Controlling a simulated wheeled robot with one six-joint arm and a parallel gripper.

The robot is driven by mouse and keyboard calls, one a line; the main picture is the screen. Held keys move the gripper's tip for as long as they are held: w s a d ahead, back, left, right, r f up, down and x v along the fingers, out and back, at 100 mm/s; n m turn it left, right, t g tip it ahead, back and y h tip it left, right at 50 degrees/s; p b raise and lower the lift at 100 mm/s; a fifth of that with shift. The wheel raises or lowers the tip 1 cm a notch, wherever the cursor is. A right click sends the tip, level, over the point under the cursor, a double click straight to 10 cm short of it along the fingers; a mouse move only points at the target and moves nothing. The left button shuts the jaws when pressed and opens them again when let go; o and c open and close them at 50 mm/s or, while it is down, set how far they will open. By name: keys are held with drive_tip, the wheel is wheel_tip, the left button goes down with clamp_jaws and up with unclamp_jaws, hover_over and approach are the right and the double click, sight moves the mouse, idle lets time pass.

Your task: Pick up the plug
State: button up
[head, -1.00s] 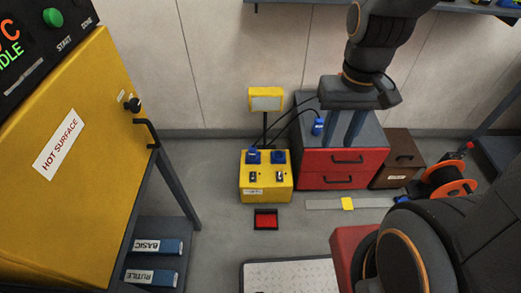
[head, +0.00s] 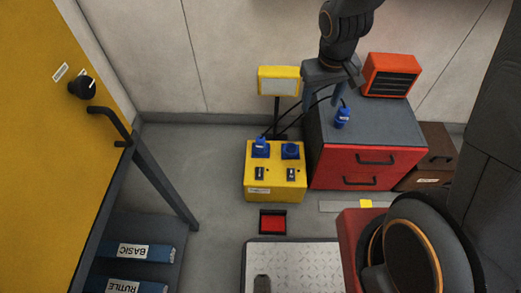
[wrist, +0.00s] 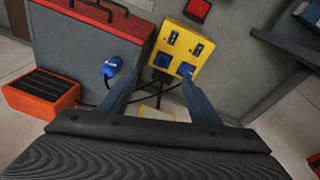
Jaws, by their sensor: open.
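A blue plug (head: 342,117) with a dark cable lies on the grey top of the red drawer cabinet (head: 335,160), near its left side. In the wrist view the plug (wrist: 110,68) shows just left of the left finger. My gripper (head: 323,108) is above the left part of the cabinet top, fingers pointing down. In the wrist view my gripper (wrist: 160,80) is open with nothing held between its fingers. The yellow socket box (head: 275,176) stands on the floor left of the cabinet. A blue piece (head: 260,145) sits at its left socket; the right blue socket (head: 290,151) shows beside it.
An orange slatted box (head: 391,75) stands at the back right of the cabinet top. A yellow-framed panel (head: 279,80) stands on a post behind the socket box. Dark cables run between them. A yellow cabinet (head: 50,130) fills the left. The cabinet top's front is clear.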

drive_tip(key=w+a+f+n+t+y+b, duration=0.1)
drive_tip(key=w+a+f+b, duration=0.3)
drive_tip(key=f, duration=0.5)
drive_tip(key=w+a+f+n+b, duration=0.1)
drive_tip(key=w+a+f+b, duration=0.3)
drive_tip(key=f, duration=0.5)
drive_tip(key=n+y+b, duration=0.2)
drive_tip(key=b, duration=0.6)
hover_over(261, 139)
drive_tip(key=s+d, duration=0.2)
wheel_tip(261, 139, down, 15)
drive_tip(key=shift+a+b+x, duration=0.2)
drive_tip(key=shift+b+x, duration=1.85)
drive_tip(key=shift+x, duration=1.9)
drive_tip(key=shift+w+r+t, duration=0.15)
drive_tip(key=shift+t, duration=0.15)
drive_tip(key=c, duration=1.3)
